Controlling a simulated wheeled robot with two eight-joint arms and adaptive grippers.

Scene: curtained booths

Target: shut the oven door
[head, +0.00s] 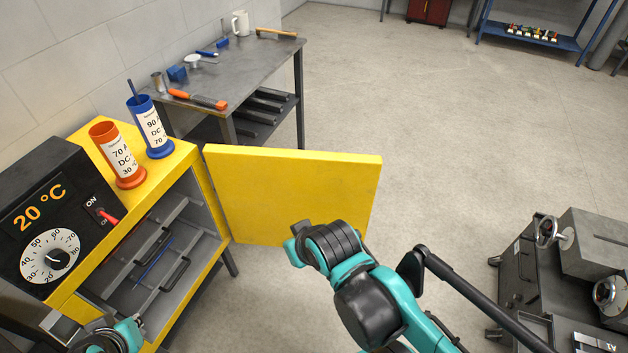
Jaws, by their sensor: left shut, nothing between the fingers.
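The yellow oven (192,160) stands at the left with its front open, showing grey shelves inside. Its yellow door (290,185) stands wide open, swung out to the right from the oven's far edge. My left gripper (58,326) is at the bottom left corner, by the oven's near front edge, shut and empty, and apart from the door. My right arm crosses in front of the door's lower edge; I cannot tell whether it touches it.
An orange canister (118,155) and a blue canister (150,126) stand on the oven, beside a black control box (45,220). A grey workbench (245,75) with tools stands behind. A grey metal cart (525,270) is at the right. The middle floor is clear.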

